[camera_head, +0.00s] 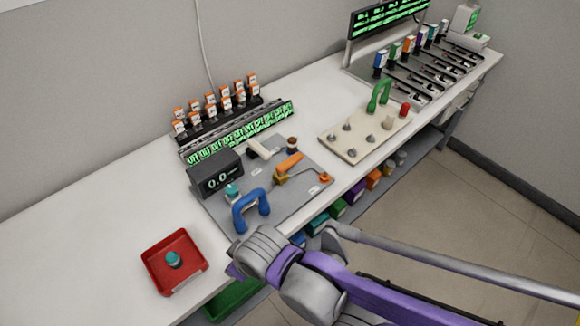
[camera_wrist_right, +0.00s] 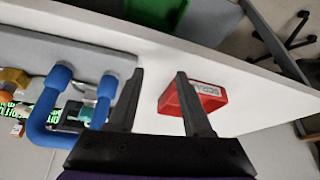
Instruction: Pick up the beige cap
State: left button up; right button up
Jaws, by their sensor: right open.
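A small beige cap (camera_head: 388,123) stands on the beige pegboard (camera_head: 340,148) near its right end, between the green handle (camera_head: 379,95) and a red cap (camera_head: 404,109). My right gripper is open and empty in the right wrist view (camera_wrist_right: 160,73). In the head view, my right wrist is over the table's front edge, left of the pegboard and well apart from the beige cap; its fingers are not clearly visible there. The beige cap does not show in the right wrist view. My left gripper is not in view.
A red tray (camera_head: 157,252) with a teal-topped item lies at front left; it also shows in the wrist view (camera_wrist_right: 177,100). A grey plate (camera_head: 222,208) carries a blue handle (camera_head: 251,210) and a black display (camera_head: 215,172). Capped vials stand behind. The table's left part is clear.

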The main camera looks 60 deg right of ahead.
aim_at(389, 121)
jog(key=z, duration=1.95)
